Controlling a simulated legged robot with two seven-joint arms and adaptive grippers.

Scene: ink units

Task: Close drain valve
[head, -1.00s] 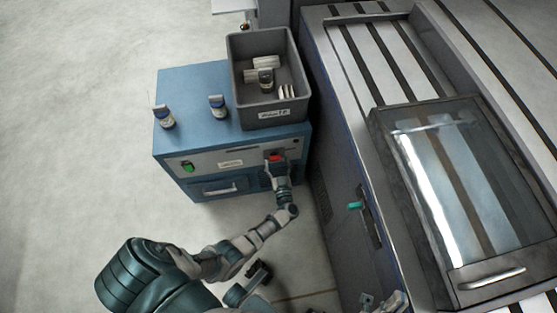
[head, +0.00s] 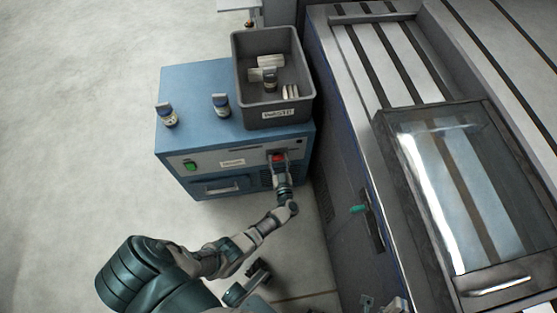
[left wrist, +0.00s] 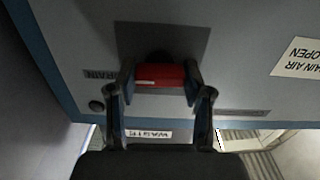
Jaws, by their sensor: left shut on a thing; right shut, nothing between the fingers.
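The red drain valve handle (head: 278,158) is on the grey front panel of the blue cabinet, at its right end. My left gripper (head: 280,165) is shut on it. In the left wrist view the red handle (left wrist: 160,77) lies crosswise between the two fingertips, with a "DRAIN" label (left wrist: 100,75) to its left. The fingers hide the handle's ends, and the valve body behind is in dark shade. My right gripper (head: 368,302) shows only partly at the bottom edge of the head view, away from the cabinet.
The left floor is clear.

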